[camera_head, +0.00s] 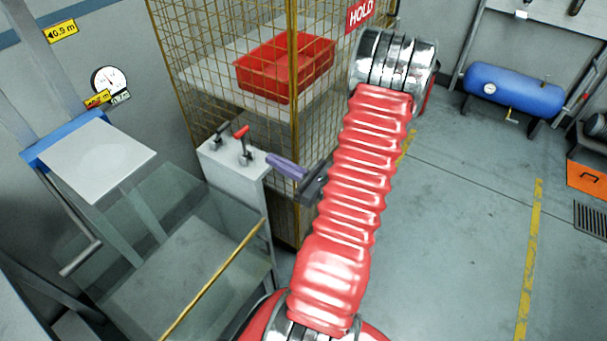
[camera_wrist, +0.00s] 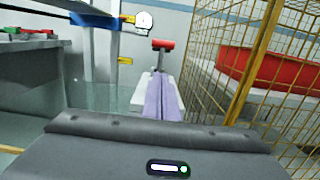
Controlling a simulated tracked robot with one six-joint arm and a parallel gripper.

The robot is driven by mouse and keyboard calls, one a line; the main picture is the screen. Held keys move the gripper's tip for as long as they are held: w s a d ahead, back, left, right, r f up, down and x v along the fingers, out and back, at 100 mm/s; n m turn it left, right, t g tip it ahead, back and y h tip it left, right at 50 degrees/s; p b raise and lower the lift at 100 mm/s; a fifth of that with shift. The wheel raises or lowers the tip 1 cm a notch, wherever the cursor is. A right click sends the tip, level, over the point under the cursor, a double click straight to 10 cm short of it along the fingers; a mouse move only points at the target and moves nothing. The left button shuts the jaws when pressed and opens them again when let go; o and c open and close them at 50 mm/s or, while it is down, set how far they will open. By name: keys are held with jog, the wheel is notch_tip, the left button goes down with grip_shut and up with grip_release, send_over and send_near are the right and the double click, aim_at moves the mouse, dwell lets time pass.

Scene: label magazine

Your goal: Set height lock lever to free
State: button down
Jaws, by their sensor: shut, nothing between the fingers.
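A red-handled lever (camera_head: 241,132) stands on top of a pale grey post (camera_head: 236,172). Its red grip also shows in the wrist view (camera_wrist: 163,44), just beyond my fingertips. A second, dark lever (camera_head: 219,131) stands to its left on the same post. No label on either lever can be read, so I cannot tell from markings which is the height lock lever. My gripper (camera_head: 270,160) has purple fingers, shut and empty. Its tips are right of the red-handled lever and apart from it. The fingers also show together in the wrist view (camera_wrist: 160,78).
A yellow mesh cage (camera_head: 297,140) holding a red bin (camera_head: 285,66) stands close behind and right of the post. A glass-sided lift with a grey platform (camera_head: 98,162) is at left. A dial gauge (camera_head: 109,82) is on the wall. Floor at right is mostly clear.

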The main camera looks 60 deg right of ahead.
jog(key=s, duration=0.8)
jog(key=shift+s+a, duration=0.15)
jog(key=shift+s, duration=0.05)
jog(key=w+a+r+n+g+y, duration=0.2)
jog(key=w+a+n+g+y, duration=0.15)
jog(key=a+n, duration=0.35)
jog(key=w+a+r+n+g+y, duration=0.15)
jog(key=a+n+g+y, duration=0.3)
jog(key=a, duration=0.55)
jog(key=w+a+r+n+g+y, duration=0.25)
jog(key=a+n+g, duration=0.25)
jog(key=a+n, duration=0.25)
jog(key=s+a+r+n+g+h, duration=0.25)
jog(key=a+n+g+h, duration=0.35)
jog(key=n, duration=0.3)
jog(key=w+a+r+n+t+h, duration=0.1)
jog(key=a+r+n+t+h, duration=0.3)
jog(key=r+n, duration=0.4)
jog(key=shift+t, duration=0.8)
